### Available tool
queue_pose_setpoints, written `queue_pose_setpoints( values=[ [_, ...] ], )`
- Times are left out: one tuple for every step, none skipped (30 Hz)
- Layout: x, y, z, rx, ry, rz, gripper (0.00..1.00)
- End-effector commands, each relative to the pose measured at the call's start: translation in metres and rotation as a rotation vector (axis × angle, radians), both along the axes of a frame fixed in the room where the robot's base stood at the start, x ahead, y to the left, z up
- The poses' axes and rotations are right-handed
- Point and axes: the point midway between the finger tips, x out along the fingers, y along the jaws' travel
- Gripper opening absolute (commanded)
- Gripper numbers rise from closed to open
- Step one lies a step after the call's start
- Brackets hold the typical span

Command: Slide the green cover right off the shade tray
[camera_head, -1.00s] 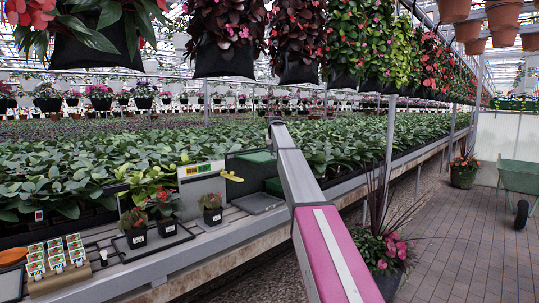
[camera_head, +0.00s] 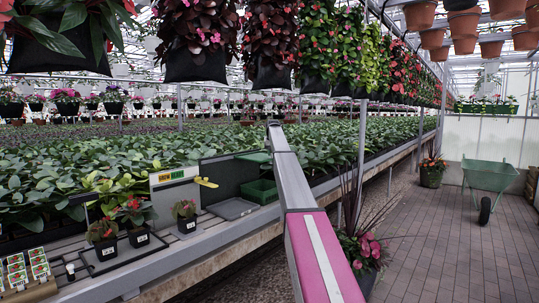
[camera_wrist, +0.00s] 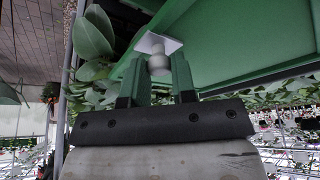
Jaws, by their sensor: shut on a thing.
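The green cover (camera_head: 254,157) shows just left of my arm in the head view, above the back of the open green tray (camera_head: 262,191). In the wrist view a large flat green surface with a raised rim (camera_wrist: 240,40), which looks like the cover, fills the upper right. A pale round knob on a white square plate (camera_wrist: 160,43) is at its edge. My gripper (camera_wrist: 158,66) has its two green fingers on either side of the knob and is shut on it. In the head view my arm hides the gripper.
A grey flat tray (camera_head: 232,208) and a dark upright panel (camera_head: 222,178) are left of the green tray. A white sign (camera_head: 174,190) and small potted plants (camera_head: 185,209) stand farther left. Dense seedlings lie behind.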

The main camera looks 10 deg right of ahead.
Motion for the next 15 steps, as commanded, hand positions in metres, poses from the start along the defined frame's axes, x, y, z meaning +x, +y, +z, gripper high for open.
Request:
queue_pose_setpoints(
  values=[
    [-0.0001,-0.0004,0.0000,0.000,0.000,0.000,0.00],
    [-0.0002,-0.0004,0.0000,0.000,0.000,0.000,0.00],
    [-0.0003,-0.0003,0.0000,0.000,0.000,0.000,0.00],
    [-0.0003,-0.0003,0.0000,0.000,0.000,0.000,0.00],
    [-0.0003,-0.0001,0.0000,0.000,0.000,0.000,0.00],
    [-0.0003,-0.0001,0.0000,0.000,0.000,0.000,0.00],
    [-0.0004,-0.0001,-0.0001,0.000,0.000,0.000,0.00],
    [-0.0004,-0.0001,-0.0001,0.000,0.000,0.000,0.28],
    [-0.0004,-0.0001,-0.0001,0.000,0.000,0.000,0.41],
    [-0.0004,0.0000,-0.0001,0.000,0.000,0.000,0.49],
    [-0.0004,0.0000,-0.0001,0.000,0.000,0.000,0.49],
    [-0.0004,0.0000,-0.0001,0.000,0.000,0.000,0.49],
    [-0.0004,0.0001,-0.0001,0.000,0.000,0.000,0.49],
    [-0.0004,0.0001,-0.0001,0.000,0.000,0.000,0.49],
    [-0.0004,0.0002,-0.0001,0.000,0.000,0.000,0.49]
  ],
)
